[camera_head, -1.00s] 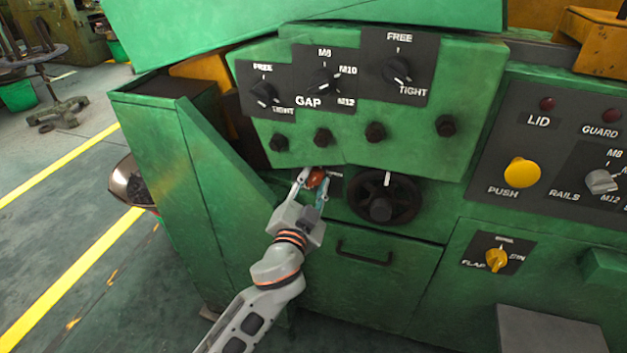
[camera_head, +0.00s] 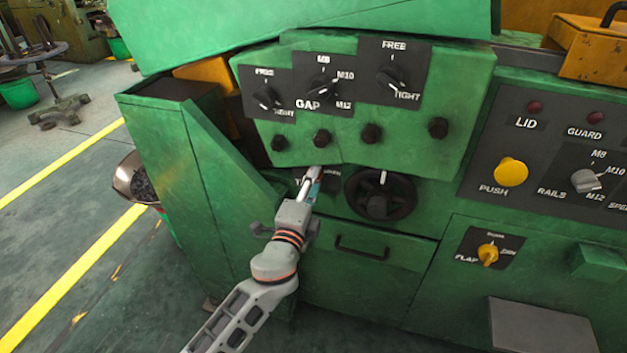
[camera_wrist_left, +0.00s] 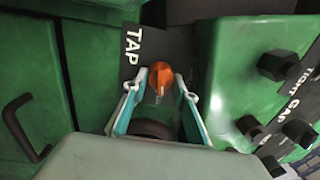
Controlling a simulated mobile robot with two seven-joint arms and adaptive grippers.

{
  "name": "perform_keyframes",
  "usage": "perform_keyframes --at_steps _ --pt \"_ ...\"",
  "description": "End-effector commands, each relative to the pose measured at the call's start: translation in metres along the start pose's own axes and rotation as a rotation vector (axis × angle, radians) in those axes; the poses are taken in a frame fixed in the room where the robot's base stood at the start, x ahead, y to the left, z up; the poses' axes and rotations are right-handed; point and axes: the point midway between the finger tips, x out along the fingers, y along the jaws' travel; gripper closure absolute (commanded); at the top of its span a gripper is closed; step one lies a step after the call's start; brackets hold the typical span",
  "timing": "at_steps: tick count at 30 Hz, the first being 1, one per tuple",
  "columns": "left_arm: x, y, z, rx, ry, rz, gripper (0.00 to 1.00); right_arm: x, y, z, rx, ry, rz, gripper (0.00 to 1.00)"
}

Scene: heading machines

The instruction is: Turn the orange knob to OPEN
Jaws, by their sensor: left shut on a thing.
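The orange knob (camera_wrist_left: 160,76) shows in the left wrist view, between my left gripper's fingertips, with a pale pointer line on it. A dark plate (camera_wrist_left: 136,60) marked TAP lies behind it. My left gripper (camera_wrist_left: 158,84) is shut on the knob. In the head view the left gripper (camera_head: 312,178) reaches up to the small TAP plate (camera_head: 331,180) under the green knob panel, and the fingers largely hide the knob. Part of the word OPEN shows right of the fingers. Whether the pointer lines up with OPEN cannot be told. My right gripper is not in view.
A black handwheel (camera_head: 380,194) is close to the right of the gripper. Several dark bolt heads (camera_head: 322,138) stick out above it. A drawer handle (camera_head: 362,250) is below. A yellow push button (camera_head: 511,172) and yellow flap knob (camera_head: 488,254) are farther right.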

Motion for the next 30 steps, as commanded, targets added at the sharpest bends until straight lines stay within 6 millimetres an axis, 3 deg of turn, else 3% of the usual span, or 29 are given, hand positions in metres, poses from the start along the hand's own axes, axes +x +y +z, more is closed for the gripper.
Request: perform_keyframes --at_steps 12,29,30 --pt "-0.0001 0.0011 0.0001 0.189 0.014 -0.002 0.94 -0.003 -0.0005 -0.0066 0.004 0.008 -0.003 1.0" --pt "-0.0002 0.0019 0.0001 0.214 0.015 -0.002 0.94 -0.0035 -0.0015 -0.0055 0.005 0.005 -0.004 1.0" --pt "-0.0002 0.0019 0.0001 0.214 0.015 -0.002 0.62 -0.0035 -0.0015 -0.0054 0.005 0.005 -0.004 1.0"
